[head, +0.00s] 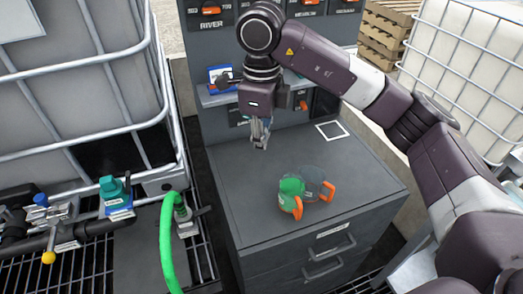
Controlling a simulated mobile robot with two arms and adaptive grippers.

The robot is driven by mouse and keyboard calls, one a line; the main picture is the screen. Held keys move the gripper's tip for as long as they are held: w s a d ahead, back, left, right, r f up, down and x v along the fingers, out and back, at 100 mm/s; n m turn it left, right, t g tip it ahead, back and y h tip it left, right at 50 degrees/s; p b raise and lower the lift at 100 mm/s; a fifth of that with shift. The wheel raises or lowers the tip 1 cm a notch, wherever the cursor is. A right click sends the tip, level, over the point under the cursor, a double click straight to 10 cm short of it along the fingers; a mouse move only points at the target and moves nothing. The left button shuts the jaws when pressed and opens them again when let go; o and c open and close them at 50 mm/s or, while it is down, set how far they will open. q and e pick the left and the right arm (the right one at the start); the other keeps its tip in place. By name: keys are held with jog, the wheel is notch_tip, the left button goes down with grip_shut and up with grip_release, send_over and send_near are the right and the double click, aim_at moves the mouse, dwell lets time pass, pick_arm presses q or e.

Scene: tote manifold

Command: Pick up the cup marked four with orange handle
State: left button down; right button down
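Two cups stand close together on the grey cabinet top. One is a green cup (290,190) with an orange handle toward its lower right. The other is a grey cup (313,178) just behind and right of it, with an orange handle on its right. I cannot read a number on either cup. My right gripper (261,142) points down above the cabinet top, behind and left of the cups and apart from them. Its fingers are too small to tell whether they are open or shut. My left gripper is not in view.
The cabinet top (240,200) is mostly clear, with a white square outline (332,131) at its back right. A shelf (222,98) with a blue box stands behind. Caged totes flank both sides. A green hose (167,240) and valves lie at left.

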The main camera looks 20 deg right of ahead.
jog(key=c, duration=0.6)
grip_release()
jog(key=shift+o, duration=0.2)
jog(key=shift+r, duration=0.1)
